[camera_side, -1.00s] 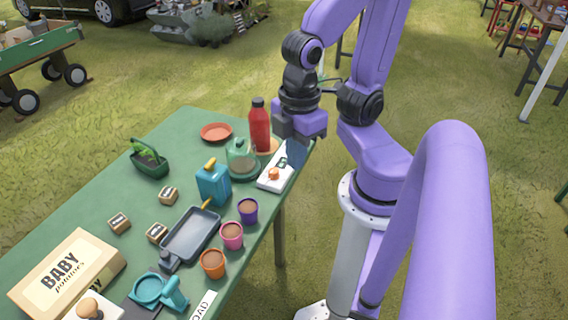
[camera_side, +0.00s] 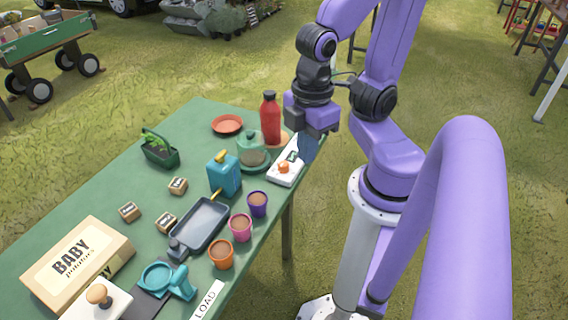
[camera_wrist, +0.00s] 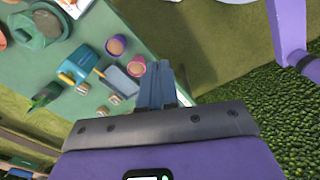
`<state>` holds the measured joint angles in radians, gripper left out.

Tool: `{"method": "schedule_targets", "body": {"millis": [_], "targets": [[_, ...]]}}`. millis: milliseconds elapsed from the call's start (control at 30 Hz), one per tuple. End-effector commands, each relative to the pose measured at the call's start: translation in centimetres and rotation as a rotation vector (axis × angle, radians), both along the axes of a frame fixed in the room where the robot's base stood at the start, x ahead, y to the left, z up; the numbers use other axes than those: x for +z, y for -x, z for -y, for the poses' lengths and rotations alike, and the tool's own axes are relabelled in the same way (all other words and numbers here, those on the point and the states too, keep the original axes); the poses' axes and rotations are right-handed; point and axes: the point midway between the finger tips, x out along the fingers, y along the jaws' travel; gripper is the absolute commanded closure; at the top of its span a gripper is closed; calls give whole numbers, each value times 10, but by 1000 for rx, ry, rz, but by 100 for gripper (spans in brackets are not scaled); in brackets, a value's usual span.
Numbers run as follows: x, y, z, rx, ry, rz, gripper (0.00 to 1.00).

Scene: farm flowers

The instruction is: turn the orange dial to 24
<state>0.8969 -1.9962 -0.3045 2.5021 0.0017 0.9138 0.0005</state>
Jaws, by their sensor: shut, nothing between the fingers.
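The orange dial (camera_side: 284,167) sits on a small white box (camera_side: 279,178) with a small dark-green display (camera_side: 293,156), near the table's right edge. The number on the display is too small to read. My gripper (camera_side: 307,152) points down just right of and above the box, apart from the dial as far as I can tell. In the wrist view its two blue-grey fingers (camera_wrist: 157,84) are together with nothing between them.
A teal can (camera_side: 223,176), several pots and a dark tray (camera_side: 201,224) fill the table's middle.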

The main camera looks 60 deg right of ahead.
Motion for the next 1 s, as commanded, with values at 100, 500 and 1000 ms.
{"method": "schedule_targets", "body": {"millis": [100,500,1000], "targets": [[0,-2,0,-13,3,-2,64],[-8,-72,19,-471,66,-88,40],[-32,-162,105,-1195,110,-269,40]]}}
